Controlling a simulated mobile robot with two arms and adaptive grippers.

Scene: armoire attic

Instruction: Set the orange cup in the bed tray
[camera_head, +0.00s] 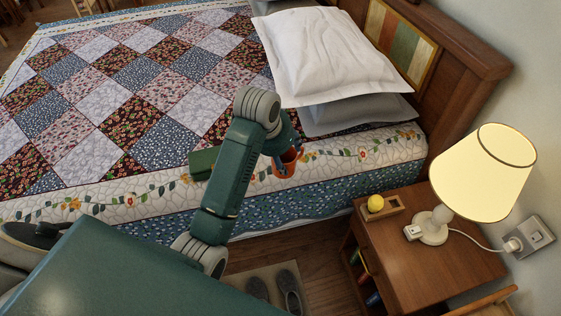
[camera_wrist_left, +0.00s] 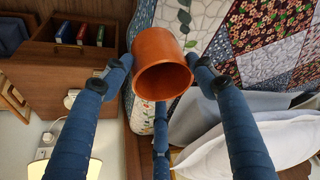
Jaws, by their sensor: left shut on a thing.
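The orange cup (camera_head: 284,168) is in my left gripper (camera_head: 290,152), held near the side edge of the bed and partly hidden by the fingers. In the left wrist view the cup (camera_wrist_left: 162,72) sits between the blue fingers of the gripper (camera_wrist_left: 160,68), which are shut on it, and its open mouth faces the camera. I cannot make out a bed tray for certain in either view. My right gripper is not in view.
A quilted bed (camera_head: 160,130) fills the back left, with a green block-like thing (camera_head: 203,163) behind my arm and pillows (camera_head: 335,60) at the headboard. A nightstand (camera_head: 440,260) holds a lamp (camera_head: 485,175) and a small wooden holder with a yellow ball (camera_head: 376,203). Slippers (camera_head: 290,290) lie on the floor.

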